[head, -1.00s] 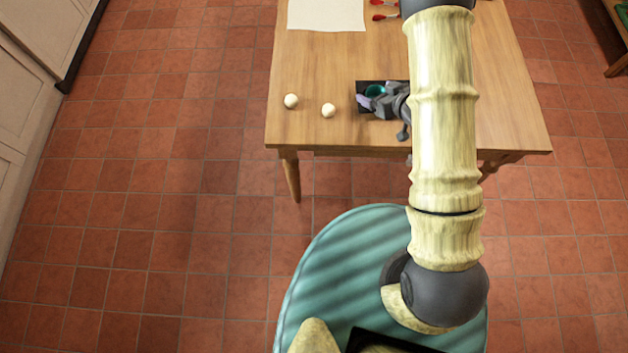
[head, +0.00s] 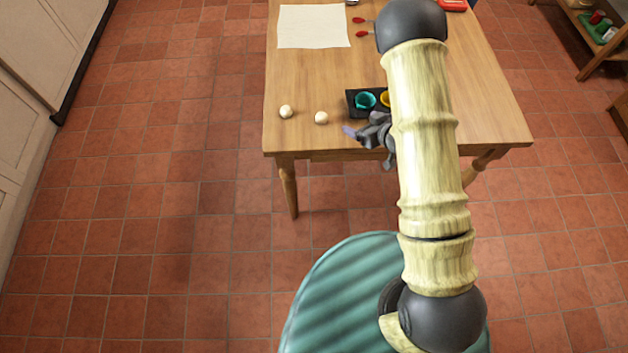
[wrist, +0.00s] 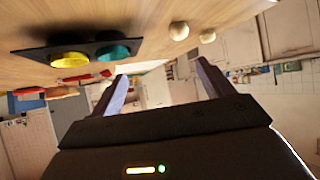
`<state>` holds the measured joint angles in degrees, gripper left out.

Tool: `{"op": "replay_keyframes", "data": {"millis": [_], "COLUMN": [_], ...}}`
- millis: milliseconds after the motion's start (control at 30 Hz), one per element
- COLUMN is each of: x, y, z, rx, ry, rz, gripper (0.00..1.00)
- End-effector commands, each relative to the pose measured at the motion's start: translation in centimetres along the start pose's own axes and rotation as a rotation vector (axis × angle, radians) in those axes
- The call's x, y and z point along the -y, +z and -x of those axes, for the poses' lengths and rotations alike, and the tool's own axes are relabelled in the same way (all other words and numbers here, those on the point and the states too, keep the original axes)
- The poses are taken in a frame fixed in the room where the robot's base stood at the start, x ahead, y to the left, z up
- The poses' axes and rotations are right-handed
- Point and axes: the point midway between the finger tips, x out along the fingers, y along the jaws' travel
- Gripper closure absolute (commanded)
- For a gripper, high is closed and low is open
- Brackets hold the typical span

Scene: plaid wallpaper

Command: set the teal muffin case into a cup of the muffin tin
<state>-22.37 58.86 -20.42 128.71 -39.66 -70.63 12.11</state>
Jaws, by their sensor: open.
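The teal muffin case (head: 365,100) sits in a cup of the dark muffin tin (head: 352,95) on the wooden table. A yellow case (head: 385,98) sits in the tin beside it, partly hidden by my arm. In the wrist view the teal case (wrist: 113,51) and the yellow case (wrist: 70,60) show side by side in the tin (wrist: 35,54). My gripper (head: 352,131) is at the table's front edge, on the near side of the tin and apart from the teal case. In the wrist view its two fingers (wrist: 160,82) are spread with nothing between them.
Two pale balls (head: 286,111) (head: 321,118) rest on the table left of the tin. A white sheet (head: 313,26) lies at the back left, with red-tipped items (head: 362,27) beside it. My arm hides part of the table. The table's left middle is clear.

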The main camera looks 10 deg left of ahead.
Motion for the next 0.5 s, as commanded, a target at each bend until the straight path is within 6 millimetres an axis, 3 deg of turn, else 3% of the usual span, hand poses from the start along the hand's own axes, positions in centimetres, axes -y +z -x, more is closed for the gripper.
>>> {"op": "replay_keyframes", "data": {"millis": [500], "x": [-1.8], "y": [6.2], "z": [1.1], "rx": [0.003], "ry": [0.184], "rz": [-0.128], "gripper": [0.20]}}
